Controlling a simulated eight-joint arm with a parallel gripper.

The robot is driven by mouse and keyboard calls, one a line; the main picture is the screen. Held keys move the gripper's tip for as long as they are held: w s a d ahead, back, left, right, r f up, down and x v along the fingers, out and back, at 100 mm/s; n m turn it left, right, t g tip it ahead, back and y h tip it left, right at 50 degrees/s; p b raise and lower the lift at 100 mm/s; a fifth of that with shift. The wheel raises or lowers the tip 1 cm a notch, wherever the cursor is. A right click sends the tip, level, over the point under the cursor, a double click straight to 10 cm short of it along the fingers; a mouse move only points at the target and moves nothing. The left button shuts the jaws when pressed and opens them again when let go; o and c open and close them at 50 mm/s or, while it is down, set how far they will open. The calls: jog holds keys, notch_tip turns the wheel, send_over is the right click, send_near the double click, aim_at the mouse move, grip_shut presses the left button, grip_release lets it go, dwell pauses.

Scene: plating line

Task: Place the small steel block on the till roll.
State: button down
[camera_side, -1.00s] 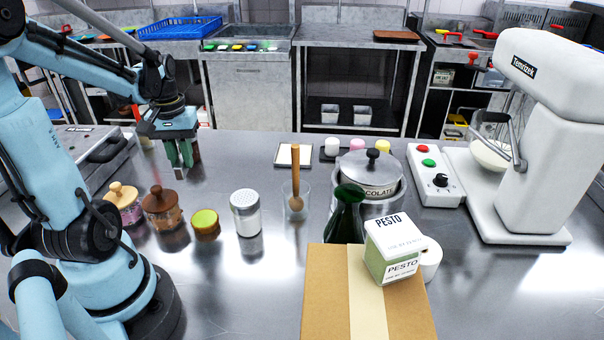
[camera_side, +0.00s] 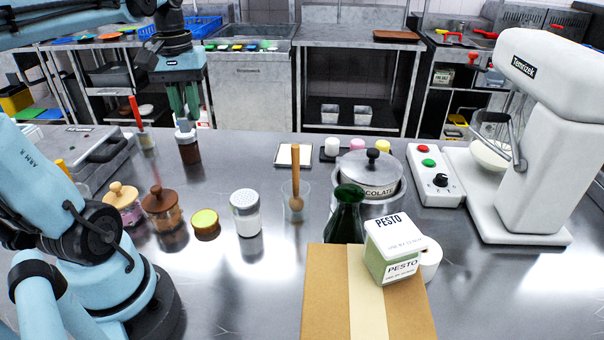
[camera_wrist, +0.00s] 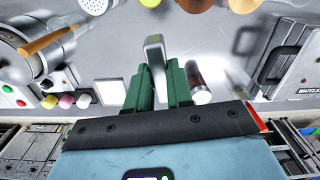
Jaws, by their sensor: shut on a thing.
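The small steel block (camera_wrist: 155,48) is a grey upright slab between the green fingers of my gripper (camera_wrist: 157,76) in the wrist view. My gripper is shut on it. In the side view my gripper (camera_side: 183,108) hangs at the back left of the steel table, just above a dark brown jar. The block is hard to tell from the jar's pale cap there. The till roll (camera_side: 431,259) is a white roll at the front right, partly hidden behind the pesto tub (camera_side: 393,252). My gripper is far from it.
A pot (camera_side: 370,175), a glass with a wooden tool (camera_side: 295,200) and a shaker (camera_side: 245,213) stand mid-table. The mixer (camera_side: 540,140) stands at right.

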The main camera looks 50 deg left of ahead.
jog(key=w+d+r+m, duration=0.3)
jog(key=w+d+m, duration=0.8)
jog(key=w+d, duration=0.65)
jog(key=w+d+f+m, duration=0.15)
jog(key=d+m, duration=0.25)
jog(key=d, duration=0.8)
jog(key=w+d+f+m, duration=0.1)
jog(key=w+d+m, duration=0.3)
jog(key=d, duration=0.9)
jog(key=shift+m, duration=0.3)
jog(key=f, duration=0.5)
jog(key=s+f, duration=0.1)
jog(key=f, duration=0.9)
jog(key=shift+s+a+f, duration=0.1)
jog(key=shift+s+a, duration=0.15)
jog(key=shift+a, duration=0.05)
